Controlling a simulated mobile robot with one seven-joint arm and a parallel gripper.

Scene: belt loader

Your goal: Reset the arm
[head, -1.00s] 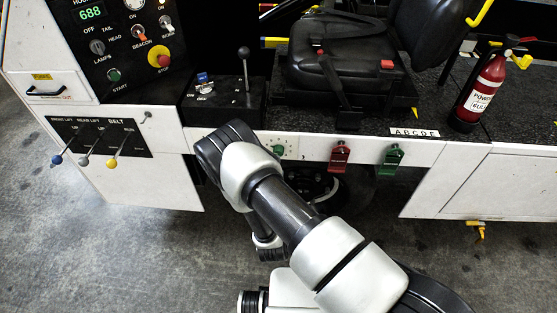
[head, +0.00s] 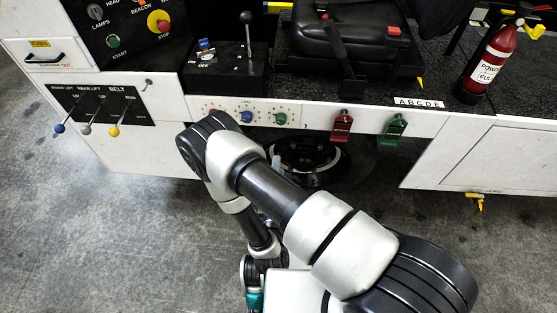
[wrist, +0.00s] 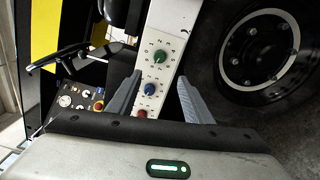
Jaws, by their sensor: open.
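My gripper shows in the wrist view (wrist: 160,100) with its two grey fingers spread apart. Nothing is between them up close. Behind them is the white knob panel with a green knob (wrist: 159,57), a blue knob (wrist: 150,89) and a red knob (wrist: 141,113). In the head view my arm (head: 290,200) is bent in front of the loader's side. Its wrist end hangs low, below the knob panel (head: 262,114), and the gripper's fingers cannot be made out there.
The black wheel (head: 310,160) is behind my arm. Three levers (head: 88,128) stick out at the left. A red clip (head: 341,127) and a green clip (head: 393,130) hang on the white side. A fire extinguisher (head: 487,68) stands at the right. Open floor (head: 150,240) lies at lower left.

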